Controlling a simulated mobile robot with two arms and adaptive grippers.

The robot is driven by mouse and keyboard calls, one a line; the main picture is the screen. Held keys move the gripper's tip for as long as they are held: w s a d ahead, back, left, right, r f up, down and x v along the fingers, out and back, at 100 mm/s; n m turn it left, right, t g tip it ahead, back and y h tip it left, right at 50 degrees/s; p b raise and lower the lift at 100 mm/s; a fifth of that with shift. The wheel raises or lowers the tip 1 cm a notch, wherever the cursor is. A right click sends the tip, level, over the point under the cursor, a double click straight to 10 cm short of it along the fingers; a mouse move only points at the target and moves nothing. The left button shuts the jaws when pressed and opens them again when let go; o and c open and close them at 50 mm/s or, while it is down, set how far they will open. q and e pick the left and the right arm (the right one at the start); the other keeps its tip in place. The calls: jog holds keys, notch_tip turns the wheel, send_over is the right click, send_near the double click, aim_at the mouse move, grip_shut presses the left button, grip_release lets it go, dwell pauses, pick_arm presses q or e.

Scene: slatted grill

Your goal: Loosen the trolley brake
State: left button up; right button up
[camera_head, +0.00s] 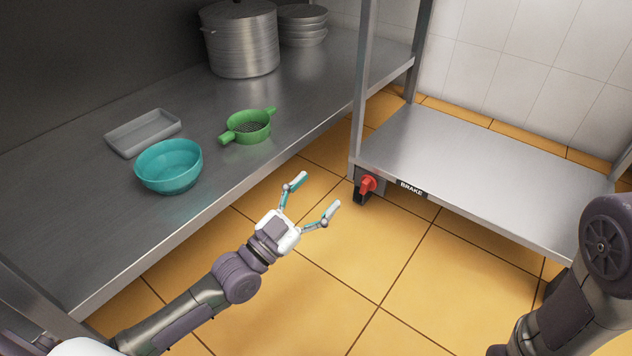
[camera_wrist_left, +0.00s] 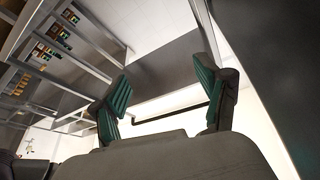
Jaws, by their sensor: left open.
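The trolley (camera_head: 470,178) is a steel frame with a low shelf, standing at the right in the head view. A red brake knob (camera_head: 368,185) sits on a dark mount at its near left corner, beside a black label reading BRAKE (camera_head: 411,189). My left gripper (camera_head: 317,193) is open and empty, to the left of the knob and apart from it. Its open fingers (camera_wrist_left: 165,100) also show in the left wrist view with nothing between them; the brake is not in that view. My right arm shows at the right edge of the head view, but its gripper is out of sight.
A steel counter (camera_head: 80,215) runs along the left. It holds a teal bowl (camera_head: 168,168), a green strainer (camera_head: 248,127), a grey tray (camera_head: 143,133), a large pot (camera_head: 240,40) and stacked plates (camera_head: 302,25). The tiled floor (camera_head: 330,265) between counter and trolley is clear.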

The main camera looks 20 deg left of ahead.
pick_arm(q)
jog(key=shift+d+r+m+h, duration=0.1)
jog(key=shift+r+m+h, duration=0.2)
jog(key=shift+r, duration=0.6)
jog(key=shift+d+r+m+h, duration=0.1)
jog(key=shift+r+m+h, duration=0.15)
jog(key=shift+r, duration=0.65)
